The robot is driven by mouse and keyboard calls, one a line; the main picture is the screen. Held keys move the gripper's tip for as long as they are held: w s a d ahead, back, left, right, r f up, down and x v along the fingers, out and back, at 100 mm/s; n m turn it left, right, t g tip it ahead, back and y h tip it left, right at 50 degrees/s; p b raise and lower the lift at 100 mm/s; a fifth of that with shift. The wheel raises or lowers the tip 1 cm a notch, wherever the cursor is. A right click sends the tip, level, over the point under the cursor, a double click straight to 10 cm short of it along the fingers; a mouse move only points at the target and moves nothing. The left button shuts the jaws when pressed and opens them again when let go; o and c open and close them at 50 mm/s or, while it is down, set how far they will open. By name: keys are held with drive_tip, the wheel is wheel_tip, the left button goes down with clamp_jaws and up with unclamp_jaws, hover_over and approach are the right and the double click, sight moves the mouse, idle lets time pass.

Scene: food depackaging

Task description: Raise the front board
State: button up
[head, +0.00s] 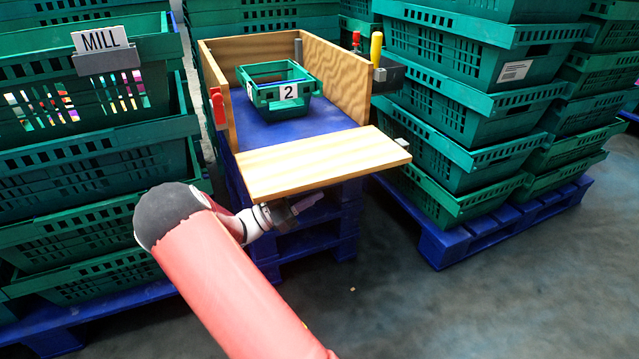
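The front board (322,162) is a light wooden panel. It is folded down at the open front of a wooden box, with its broad face up and its near edge jutting out toward me. The box's left wall (216,95), back wall (255,50) and right wall (335,78) stand upright around a blue floor (262,130). My gripper (306,203) is just below the board's near edge, left of its middle. Its fingers are small and dark here, and I cannot tell whether they touch the board or are open.
A green crate (262,76) labelled 2 sits inside the box. A red latch (218,106) is on the left wall. A dark holder (390,76) with yellow and red handles hangs at the right. Green crate stacks (470,110) flank the box.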

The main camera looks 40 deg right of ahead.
sight(322, 185)
drive_tip(key=shift+x, duration=1.85)
clamp_jaws()
